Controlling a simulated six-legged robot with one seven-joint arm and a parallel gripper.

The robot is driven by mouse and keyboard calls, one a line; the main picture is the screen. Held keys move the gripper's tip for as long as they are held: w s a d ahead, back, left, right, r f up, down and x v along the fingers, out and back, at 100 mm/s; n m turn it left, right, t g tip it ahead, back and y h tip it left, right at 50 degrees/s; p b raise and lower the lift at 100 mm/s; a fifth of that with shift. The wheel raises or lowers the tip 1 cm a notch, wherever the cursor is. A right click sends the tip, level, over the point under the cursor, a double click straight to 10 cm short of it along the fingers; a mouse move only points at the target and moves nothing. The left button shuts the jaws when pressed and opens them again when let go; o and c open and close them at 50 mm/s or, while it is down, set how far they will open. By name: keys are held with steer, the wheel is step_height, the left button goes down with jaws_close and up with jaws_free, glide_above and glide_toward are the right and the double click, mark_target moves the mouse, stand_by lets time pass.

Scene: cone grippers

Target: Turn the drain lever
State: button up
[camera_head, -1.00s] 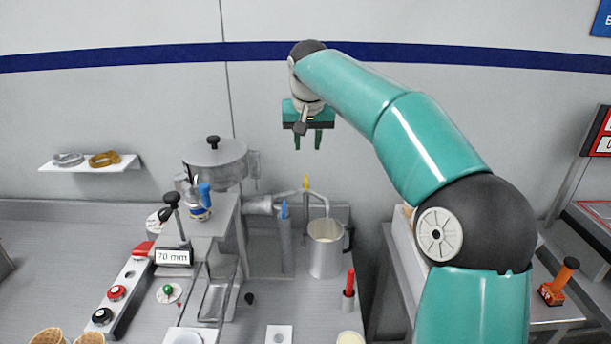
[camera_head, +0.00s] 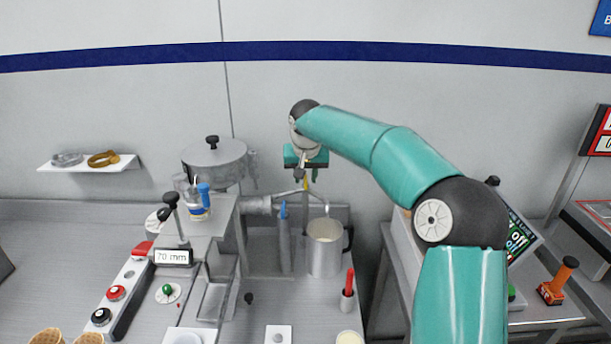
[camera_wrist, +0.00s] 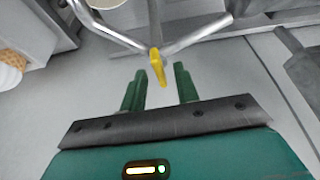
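A small yellow lever (camera_head: 305,186) stands on a grey pipe at the back of the bench. It also shows in the wrist view (camera_wrist: 157,65), at the junction of the pipes. My gripper (camera_head: 306,173) is just above the lever in the head view. In the wrist view my gripper (camera_wrist: 160,72) is open, with its two green fingers apart. The lever's tip appears in line with the gap between the fingertips. I cannot tell whether it is between them in depth. Nothing is held.
A metal pitcher (camera_head: 325,254) stands below the pipe outlet, right of a grey cylinder with a blue handle (camera_head: 284,210). A dispensing machine with a round hopper (camera_head: 215,164) stands to the left.

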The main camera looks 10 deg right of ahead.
jaws_close()
steer(key=shift+n, duration=0.3)
steer(key=n+y, duration=0.1)
steer(key=n, duration=0.2)
steer(key=shift+d+n+y, duration=0.15)
steer(key=shift+n+y, duration=0.15)
steer(key=n+y, duration=0.1)
steer(key=n, duration=0.3)
steer(key=shift+d+g+y, duration=0.1)
steer(key=shift+g+y, duration=0.2)
steer(key=shift+y, duration=0.1)
steer(key=n+g+y, duration=0.1)
steer(key=n, duration=0.4)
steer(key=shift+w, duration=0.15)
steer(key=shift+w+d+n+g+y, duration=0.15)
steer(key=shift+n+g, duration=0.3)
steer(key=shift+n, duration=0.55)
steer(key=shift+s+a+n+g+y, duration=0.15)
steer(key=shift+n+g, duration=0.3)
steer(key=shift+n, duration=0.55)
steer(key=shift+d, duration=0.1)
